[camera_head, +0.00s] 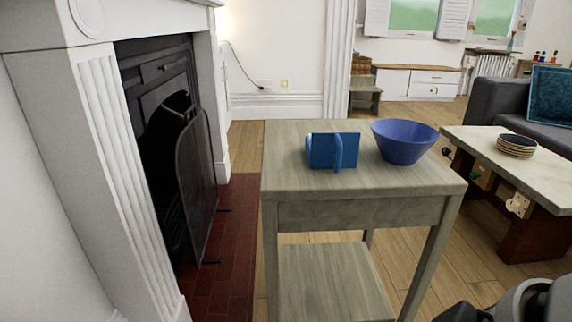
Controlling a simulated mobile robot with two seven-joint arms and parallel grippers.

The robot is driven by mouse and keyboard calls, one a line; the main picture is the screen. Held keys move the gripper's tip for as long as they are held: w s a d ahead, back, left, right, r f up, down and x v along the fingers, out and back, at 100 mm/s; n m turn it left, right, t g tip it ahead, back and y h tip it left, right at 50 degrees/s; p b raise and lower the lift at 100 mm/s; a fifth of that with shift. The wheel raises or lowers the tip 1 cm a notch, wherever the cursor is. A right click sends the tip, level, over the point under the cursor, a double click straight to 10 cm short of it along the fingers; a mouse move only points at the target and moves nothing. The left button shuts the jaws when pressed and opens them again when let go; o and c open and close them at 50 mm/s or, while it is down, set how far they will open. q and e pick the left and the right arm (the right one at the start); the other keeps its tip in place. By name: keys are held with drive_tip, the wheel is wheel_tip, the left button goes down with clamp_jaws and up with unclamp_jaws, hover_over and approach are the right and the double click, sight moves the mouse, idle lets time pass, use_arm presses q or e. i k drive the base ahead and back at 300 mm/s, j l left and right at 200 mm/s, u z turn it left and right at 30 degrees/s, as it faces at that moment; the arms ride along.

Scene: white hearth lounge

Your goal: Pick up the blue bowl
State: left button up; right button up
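The blue bowl (404,148) is wide-rimmed and stands upright at the right side of the top of a small grey wooden table (350,186). It looks empty, though only part of its inside shows. Neither of my grippers is in view. A grey and black part of my own body, likely the right arm, shows at the bottom right corner, well apart from the bowl.
A blue upright-panelled object (333,151) stands left of the bowl on the table. A fireplace with a dark screen (197,185) is to the left. A low pale-topped table (552,165) with stacked bowls (516,145) is to the right. The table's front is bare.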

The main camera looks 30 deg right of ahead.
sight(400, 142)
drive_tip(key=z, duration=1.65)
